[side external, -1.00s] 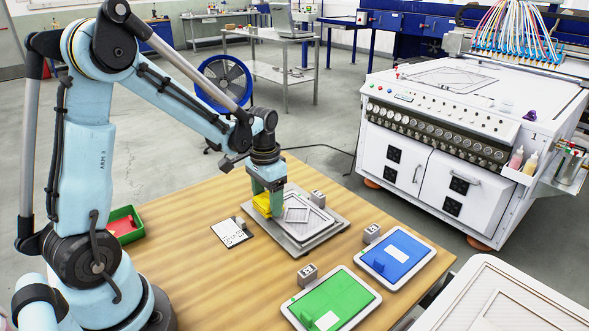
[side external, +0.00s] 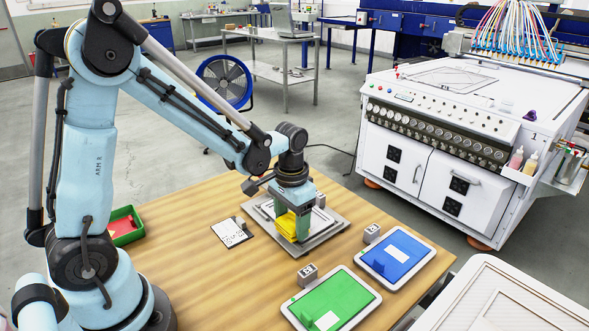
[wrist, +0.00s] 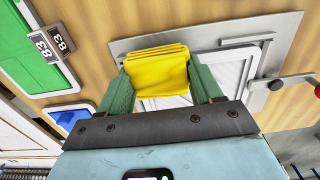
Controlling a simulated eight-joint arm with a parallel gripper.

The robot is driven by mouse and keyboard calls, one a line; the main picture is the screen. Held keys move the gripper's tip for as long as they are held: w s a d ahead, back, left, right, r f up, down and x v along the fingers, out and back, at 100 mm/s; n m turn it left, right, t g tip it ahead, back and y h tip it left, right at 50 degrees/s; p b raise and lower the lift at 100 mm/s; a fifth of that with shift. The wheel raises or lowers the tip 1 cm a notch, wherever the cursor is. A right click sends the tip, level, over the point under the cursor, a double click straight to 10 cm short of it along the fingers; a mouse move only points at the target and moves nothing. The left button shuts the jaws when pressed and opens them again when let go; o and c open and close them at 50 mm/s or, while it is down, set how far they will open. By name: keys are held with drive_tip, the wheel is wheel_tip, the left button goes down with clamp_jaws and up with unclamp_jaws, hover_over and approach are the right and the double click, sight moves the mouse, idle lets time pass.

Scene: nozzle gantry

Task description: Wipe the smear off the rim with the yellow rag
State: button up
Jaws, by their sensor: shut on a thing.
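My gripper (side external: 292,226) is shut on the folded yellow rag (side external: 286,223). In the wrist view the rag (wrist: 157,70) sits between the two green fingers of my gripper (wrist: 160,90). The rag is over the front part of a white-rimmed frame, whose rim (wrist: 250,62) shows beside it in the wrist view. The frame lies on a grey metal plate (side external: 335,222) on the wooden table. I cannot tell whether the rag touches the rim. No smear can be made out; my gripper and the rag hide part of the frame.
A green panel (side external: 345,294) and a blue panel (side external: 405,247) in white frames lie to the right, with small numbered blocks (side external: 307,275) near them. A marked card (side external: 232,233) lies left of the plate. A green bin (side external: 127,223) stands at the table's left.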

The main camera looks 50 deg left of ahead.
sight(265, 209)
drive_tip(key=shift+d, duration=0.8)
drive_tip(key=shift+a, duration=5.9)
wheel_tip(265, 209, up, 8)
drive_tip(key=shift+d, duration=0.15)
